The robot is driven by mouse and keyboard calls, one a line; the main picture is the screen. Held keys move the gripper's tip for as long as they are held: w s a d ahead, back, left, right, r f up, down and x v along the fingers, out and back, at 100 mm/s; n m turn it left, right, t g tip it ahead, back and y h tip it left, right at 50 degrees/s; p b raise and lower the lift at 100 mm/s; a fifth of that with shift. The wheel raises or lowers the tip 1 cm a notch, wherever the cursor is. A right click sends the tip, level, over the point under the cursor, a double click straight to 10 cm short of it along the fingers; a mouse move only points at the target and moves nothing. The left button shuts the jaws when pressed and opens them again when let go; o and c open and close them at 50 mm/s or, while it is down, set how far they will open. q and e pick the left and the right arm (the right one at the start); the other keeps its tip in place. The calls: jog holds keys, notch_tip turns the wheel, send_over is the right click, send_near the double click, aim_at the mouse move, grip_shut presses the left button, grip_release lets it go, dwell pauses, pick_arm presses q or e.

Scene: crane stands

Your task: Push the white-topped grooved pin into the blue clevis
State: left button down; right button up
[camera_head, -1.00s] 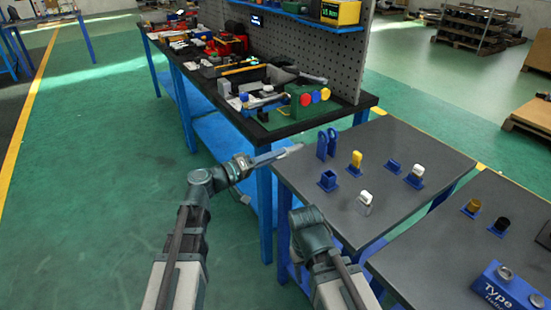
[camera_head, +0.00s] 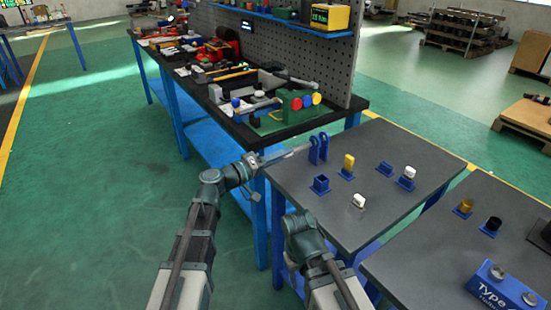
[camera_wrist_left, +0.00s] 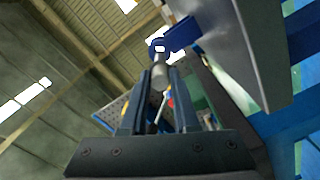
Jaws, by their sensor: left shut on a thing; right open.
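The blue clevis (camera_head: 314,151) stands upright with two prongs at the far left corner of the grey table. In the left wrist view its blue prong (camera_wrist_left: 184,36) shows a bright hole ahead of the jaws. My left gripper (camera_head: 286,155) points at the clevis from the left. It is shut on a grey cylindrical pin (camera_wrist_left: 160,74), whose far end meets or overlaps the hole in the picture. I cannot tell whether the tip is inside. The pin's white top cannot be made out. Of my right arm only links show; its fingers are hidden.
On the grey table (camera_head: 400,215) stand a blue square socket (camera_head: 321,184), a yellow-topped piece (camera_head: 348,162), a white piece (camera_head: 359,201) and a white-topped piece in a blue base (camera_head: 408,173). A cluttered workbench (camera_head: 250,135) is behind the left arm.

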aim_at(307, 145)
pick_arm(q)
jog(key=shift+x, duration=4.2)
jog(key=c, duration=0.6)
grip_release()
jog(key=shift+v, duration=2.5)
jog(key=v, duration=1.4)
jog(key=shift+d, duration=0.15)
